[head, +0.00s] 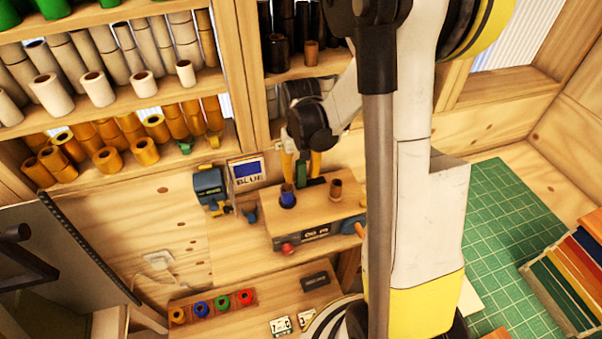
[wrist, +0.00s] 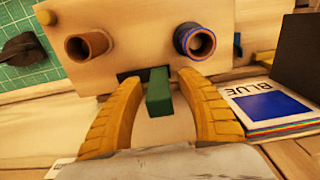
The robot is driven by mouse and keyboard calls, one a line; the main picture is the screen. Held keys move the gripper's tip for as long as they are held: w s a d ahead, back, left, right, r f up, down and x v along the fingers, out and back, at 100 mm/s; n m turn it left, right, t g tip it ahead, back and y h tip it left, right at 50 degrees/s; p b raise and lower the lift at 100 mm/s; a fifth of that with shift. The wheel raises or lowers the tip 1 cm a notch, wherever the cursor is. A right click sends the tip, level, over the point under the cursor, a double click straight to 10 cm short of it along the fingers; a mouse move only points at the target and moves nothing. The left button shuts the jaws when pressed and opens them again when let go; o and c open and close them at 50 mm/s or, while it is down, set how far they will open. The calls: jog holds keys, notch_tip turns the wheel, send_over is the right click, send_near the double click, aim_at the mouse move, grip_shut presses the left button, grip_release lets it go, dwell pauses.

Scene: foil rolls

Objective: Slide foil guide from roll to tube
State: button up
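The foil guide looks to be the green block (wrist: 159,92) in a dark slot of the wooden machine (wrist: 140,25); it also shows in the head view (head: 300,174). My gripper (wrist: 158,80) is open, its yellow fingers on either side of the green block with visible gaps. In the head view my gripper (head: 301,168) is at the back of the machine (head: 320,212). A copper-brown tube (wrist: 88,45) stands on one side of the slot. A tube in a blue collar (wrist: 195,41) stands on the other. Both stand upright, apart from the fingers.
A card reading BLUE (wrist: 268,106) is beside the machine, near a blue device (head: 210,188) on the wall. A wooden holder with colored rings (head: 212,303) lies in front. Shelves of rolls (head: 110,90) are behind. A green mat (head: 500,220) is at right.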

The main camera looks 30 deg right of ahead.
grip_shut()
jog(key=d, duration=0.1)
jog(key=s+d+b, duration=0.1)
jog(key=d, duration=0.3)
jog(key=shift+s+b, duration=0.25)
jog(key=shift+b, duration=0.15)
jog(key=shift+o, duration=0.2)
grip_release()
jog(key=shift+d, duration=0.2)
